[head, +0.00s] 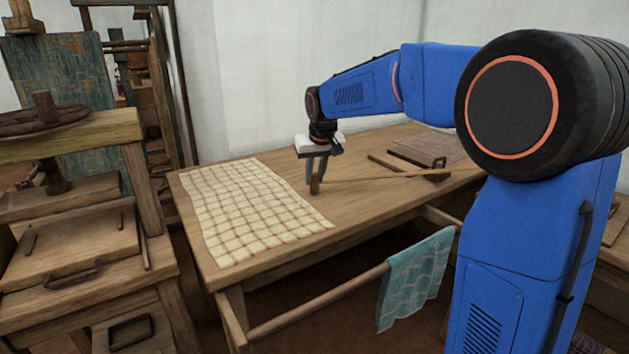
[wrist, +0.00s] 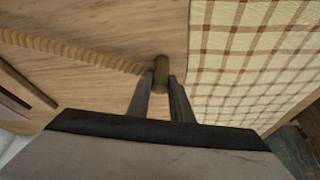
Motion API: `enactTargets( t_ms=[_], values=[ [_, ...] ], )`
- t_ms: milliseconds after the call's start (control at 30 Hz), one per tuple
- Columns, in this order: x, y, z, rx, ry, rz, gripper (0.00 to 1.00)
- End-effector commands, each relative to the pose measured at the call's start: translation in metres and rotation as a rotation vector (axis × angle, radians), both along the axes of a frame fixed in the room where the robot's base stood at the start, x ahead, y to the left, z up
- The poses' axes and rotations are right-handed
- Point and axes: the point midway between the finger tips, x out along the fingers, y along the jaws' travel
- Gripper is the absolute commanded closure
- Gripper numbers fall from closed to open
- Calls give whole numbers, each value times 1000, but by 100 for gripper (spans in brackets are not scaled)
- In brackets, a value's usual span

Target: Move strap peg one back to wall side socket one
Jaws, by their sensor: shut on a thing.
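My gripper (head: 317,180) points down over the wooden table and is shut on a short brown wooden peg. In the wrist view the peg (wrist: 161,68) sits between the fingertips (wrist: 160,84). A tan, twisted strap (wrist: 85,54) runs from the peg to the left in the wrist view. In the head view the strap (head: 375,178) stretches right along the table towards a dark wooden piece (head: 438,175). I cannot tell whether the peg touches the table or stands in a hole. I cannot make out wall side socket one.
A checked cream cloth (head: 250,210) lies on the table (head: 290,255) left of my gripper. Dark wooden bars (head: 400,167) and a brownish mat (head: 430,146) lie to the right. A teal cloth (head: 415,275) hangs from the front rail (head: 320,300). A wooden press (head: 80,220) stands at left.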

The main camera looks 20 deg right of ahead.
Motion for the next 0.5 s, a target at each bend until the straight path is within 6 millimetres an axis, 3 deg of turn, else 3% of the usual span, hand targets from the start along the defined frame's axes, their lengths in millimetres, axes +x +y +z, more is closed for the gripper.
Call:
enactTargets(
  t_ms=[500],
  values=[
    [1,0,83,0,-3,0,100]
  ],
)
